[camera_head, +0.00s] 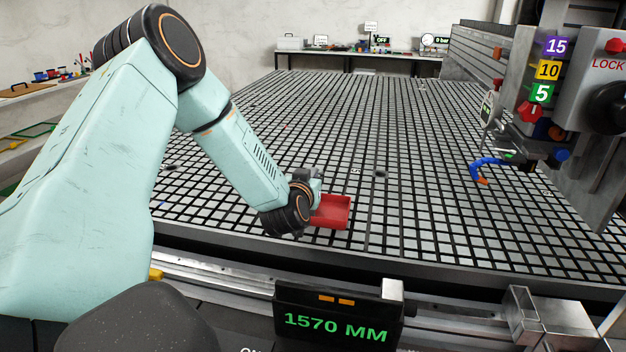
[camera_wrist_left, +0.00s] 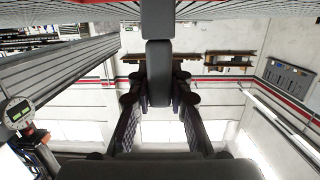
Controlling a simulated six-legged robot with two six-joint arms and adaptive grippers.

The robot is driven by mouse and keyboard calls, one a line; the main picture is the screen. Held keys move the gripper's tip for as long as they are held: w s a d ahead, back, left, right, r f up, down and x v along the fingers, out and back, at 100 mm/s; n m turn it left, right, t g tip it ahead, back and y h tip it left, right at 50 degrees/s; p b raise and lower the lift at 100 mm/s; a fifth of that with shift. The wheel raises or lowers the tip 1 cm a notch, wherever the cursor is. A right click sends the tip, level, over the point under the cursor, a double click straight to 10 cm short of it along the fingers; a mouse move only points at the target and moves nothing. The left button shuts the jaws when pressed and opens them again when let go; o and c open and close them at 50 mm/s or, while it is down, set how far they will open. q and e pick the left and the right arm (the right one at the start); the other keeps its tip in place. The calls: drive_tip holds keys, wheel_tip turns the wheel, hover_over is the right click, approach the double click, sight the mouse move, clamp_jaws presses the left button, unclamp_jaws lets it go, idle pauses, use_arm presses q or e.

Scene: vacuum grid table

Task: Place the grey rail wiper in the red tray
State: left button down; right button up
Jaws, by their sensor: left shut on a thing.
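The red tray (camera_head: 336,213) lies on the grid table near its front edge in the head view, partly covered by my left wrist. My left gripper (camera_head: 314,184) is at the tray's left and back side; its fingers are mostly hidden there by the wrist. In the left wrist view my left gripper (camera_wrist_left: 158,90) is shut on a long dark grey piece, which I take for the grey rail wiper (camera_wrist_left: 158,60). The wiper stretches out beyond the fingertips. I cannot tell whether it touches the tray. My right gripper is not in view.
The black and light grid table (camera_head: 420,150) is mostly clear. A small dark object (camera_head: 380,173) lies beyond the tray. A display (camera_head: 336,318) reads 1570 MM at the front rail.

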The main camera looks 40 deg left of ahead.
use_arm(q)
drive_tip(key=shift+s+a+r, duration=0.15)
drive_tip(key=shift+s+a, duration=0.1)
drive_tip(key=shift+w+d, duration=0.2)
drive_tip(key=c, duration=1.7)
unclamp_jaws()
drive_tip(key=shift+w+d+f, duration=0.25)
drive_tip(key=shift+w+d, duration=0.5)
drive_tip(key=shift+d, duration=0.1)
drive_tip(key=shift+o, duration=2.2)
drive_tip(key=shift+s+a, duration=0.75)
drive_tip(key=shift+a, duration=0.1)
drive_tip(key=shift+w+d+r, duration=0.1)
drive_tip(key=shift+w+d, duration=0.35)
drive_tip(key=shift+d, duration=0.05)
drive_tip(key=p+v, duration=0.3)
drive_tip(key=v, duration=0.9)
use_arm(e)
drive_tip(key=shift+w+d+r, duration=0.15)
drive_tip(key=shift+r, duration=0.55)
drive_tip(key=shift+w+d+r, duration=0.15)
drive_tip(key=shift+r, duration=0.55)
